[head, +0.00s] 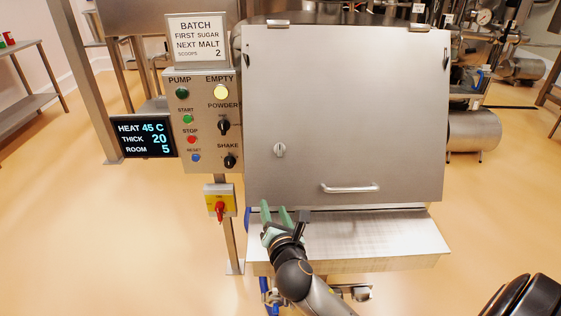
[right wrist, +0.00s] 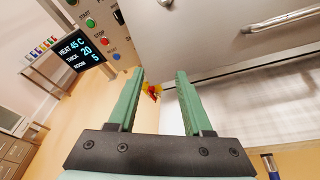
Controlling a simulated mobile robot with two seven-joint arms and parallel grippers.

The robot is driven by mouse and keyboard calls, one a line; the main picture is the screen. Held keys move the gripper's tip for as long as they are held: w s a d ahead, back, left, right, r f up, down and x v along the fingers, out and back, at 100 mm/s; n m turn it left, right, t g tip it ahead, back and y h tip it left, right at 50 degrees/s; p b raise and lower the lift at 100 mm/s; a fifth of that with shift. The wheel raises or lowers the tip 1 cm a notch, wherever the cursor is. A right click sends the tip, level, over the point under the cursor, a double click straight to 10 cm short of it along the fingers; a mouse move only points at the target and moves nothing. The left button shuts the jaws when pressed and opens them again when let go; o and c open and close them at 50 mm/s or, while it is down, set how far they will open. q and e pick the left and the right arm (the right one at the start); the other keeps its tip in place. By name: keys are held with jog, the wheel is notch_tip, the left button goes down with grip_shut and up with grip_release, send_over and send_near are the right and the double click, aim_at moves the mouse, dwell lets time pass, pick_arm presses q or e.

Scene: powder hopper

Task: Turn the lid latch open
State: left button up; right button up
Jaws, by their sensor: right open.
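The closed steel lid (head: 345,110) of the hopper fills the middle of the head view. Its latch (head: 280,150) is a small round metal piece with a tab at the lid's lower left. In the right wrist view the open fingers (right wrist: 158,75) show below the lid's underside edge, with the latch (right wrist: 165,2) partly cut off at the top. My left gripper is not in view.
A control panel (head: 203,120) with buttons and knobs stands left of the lid, with a red rotary switch (head: 220,208) on yellow below it. A steel shelf (head: 350,240) juts out under the lid near my right arm. A display (head: 143,136) hangs at left.

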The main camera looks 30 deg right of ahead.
aim_at(280, 145)
jog(key=w+d+r+n+t+h+b, duration=0.1)
jog(key=w+d+r+n+h, duration=0.1)
jog(key=d+r+n+h, duration=0.35)
jog(key=shift+m+y, duration=0.75)
jog(key=shift+y, duration=0.1)
jog(key=x, duration=0.3)
jog(key=a+r+b+x, duration=0.1)
jog(key=x, duration=0.3)
jog(key=w+x, duration=0.1)
jog(key=x, duration=0.3)
jog(key=shift+a+r, duration=0.25)
jog(key=shift+a, duration=0.1)
grip_shut()
